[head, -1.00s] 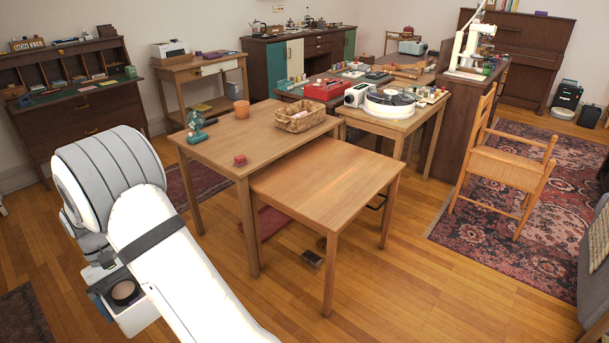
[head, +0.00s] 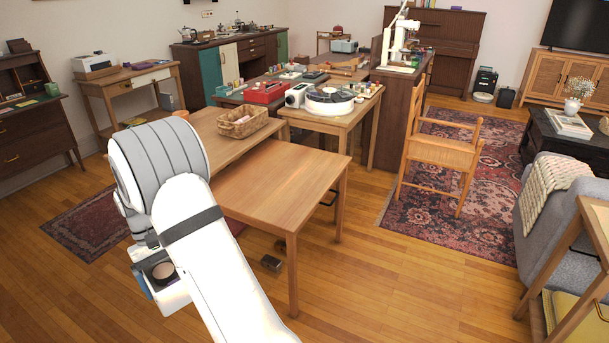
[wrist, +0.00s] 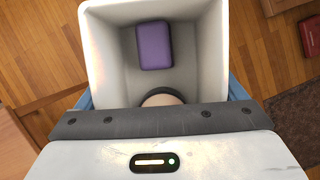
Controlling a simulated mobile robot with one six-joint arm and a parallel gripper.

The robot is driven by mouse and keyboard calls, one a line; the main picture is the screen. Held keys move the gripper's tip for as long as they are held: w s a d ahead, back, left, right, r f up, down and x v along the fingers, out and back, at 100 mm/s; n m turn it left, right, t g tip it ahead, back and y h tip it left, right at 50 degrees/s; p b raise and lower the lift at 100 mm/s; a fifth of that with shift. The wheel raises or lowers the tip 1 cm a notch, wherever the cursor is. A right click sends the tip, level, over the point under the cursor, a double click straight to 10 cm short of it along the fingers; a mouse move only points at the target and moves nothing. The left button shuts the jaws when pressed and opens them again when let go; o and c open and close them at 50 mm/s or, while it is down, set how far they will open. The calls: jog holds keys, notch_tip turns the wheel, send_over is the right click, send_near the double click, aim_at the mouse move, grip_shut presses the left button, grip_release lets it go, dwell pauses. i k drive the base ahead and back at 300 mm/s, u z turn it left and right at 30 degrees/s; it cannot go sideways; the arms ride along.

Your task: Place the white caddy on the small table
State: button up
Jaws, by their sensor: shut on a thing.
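The white caddy (wrist: 208,60) fills the upper middle of the wrist view, seen from above with its open top facing the camera. A purple block (wrist: 154,45) lies inside, and a pale round thing with a dark rim is partly hidden behind the gripper body. My gripper (wrist: 160,96) is shut on the caddy, with blue finger parts at both sides. The small table (head: 278,185), low with a bare wooden top, stands in the middle of the head view, right of my arm. My gripper's end is mostly hidden by my arm there.
A taller wooden table (head: 205,123) with a wicker basket (head: 241,122) adjoins the small table behind. A table with a turntable (head: 330,97) stands beyond. A wooden chair (head: 442,155) is at right.

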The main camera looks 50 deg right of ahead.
aim_at(287, 180)
jog(key=z, duration=5)
jog(key=k, duration=0.1)
jog(key=u, duration=3.6)
jog(key=i, duration=1.6)
jog(key=u, duration=0.1)
